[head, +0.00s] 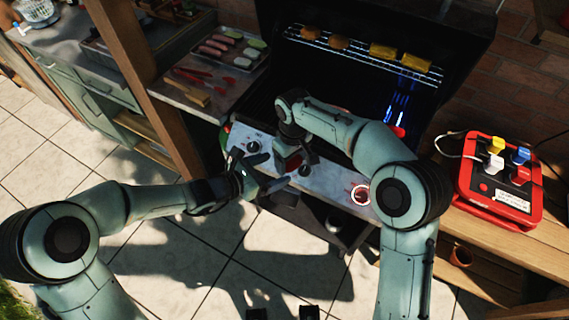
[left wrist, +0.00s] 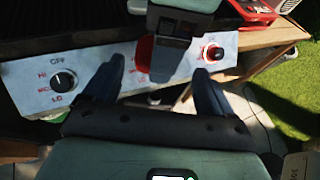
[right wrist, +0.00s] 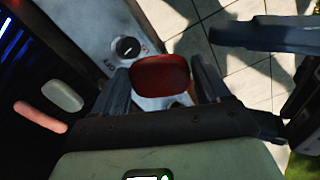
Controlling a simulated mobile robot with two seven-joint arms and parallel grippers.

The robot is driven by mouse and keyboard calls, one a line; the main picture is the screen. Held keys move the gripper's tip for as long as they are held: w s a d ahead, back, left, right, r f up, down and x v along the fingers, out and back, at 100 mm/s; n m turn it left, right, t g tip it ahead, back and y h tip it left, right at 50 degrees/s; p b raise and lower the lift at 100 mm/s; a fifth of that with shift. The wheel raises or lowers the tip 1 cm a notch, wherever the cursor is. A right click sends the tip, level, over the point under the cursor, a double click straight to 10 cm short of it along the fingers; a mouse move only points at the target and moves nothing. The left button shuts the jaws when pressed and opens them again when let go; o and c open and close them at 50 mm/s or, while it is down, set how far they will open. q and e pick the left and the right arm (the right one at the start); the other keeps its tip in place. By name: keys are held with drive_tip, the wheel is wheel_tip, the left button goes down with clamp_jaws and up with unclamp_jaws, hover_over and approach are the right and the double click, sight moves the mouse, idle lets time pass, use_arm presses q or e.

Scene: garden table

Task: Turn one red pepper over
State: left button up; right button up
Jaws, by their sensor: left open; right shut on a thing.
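A red pepper piece (right wrist: 160,75) sits between the fingers of my right gripper (right wrist: 160,68), which is shut on it, above the grill's pale control panel. In the head view the pepper (head: 294,163) is small and partly covered by my right gripper (head: 292,150). My left gripper (head: 263,172) is open just to the left of and below it, with its fingers spread. In the left wrist view a red edge of the pepper (left wrist: 145,52) shows beside my right gripper, ahead of the open left fingers (left wrist: 157,70). Another small red thing (head: 397,131) shows beside my right forearm; I cannot tell what it is.
The open grill's upper rack (head: 340,46) holds several yellow-orange pieces. A sausage (right wrist: 38,115) and a pale slice (right wrist: 62,95) lie on the dark grate. A food tray (head: 262,56) and red tongs (head: 192,76) lie left. A red box (head: 500,200) stands right.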

sight(293, 162)
use_arm(q)
drive_tip(key=x, duration=0.6)
drive_tip(key=shift+d, duration=0.1)
drive_tip(key=c, duration=1)
drive_tip(key=shift+c, duration=0.2)
use_arm(e)
drive_tip(key=o, duration=1)
drive_tip(key=shift+s+a, duration=0.1)
drive_tip(key=shift+a, duration=0.1)
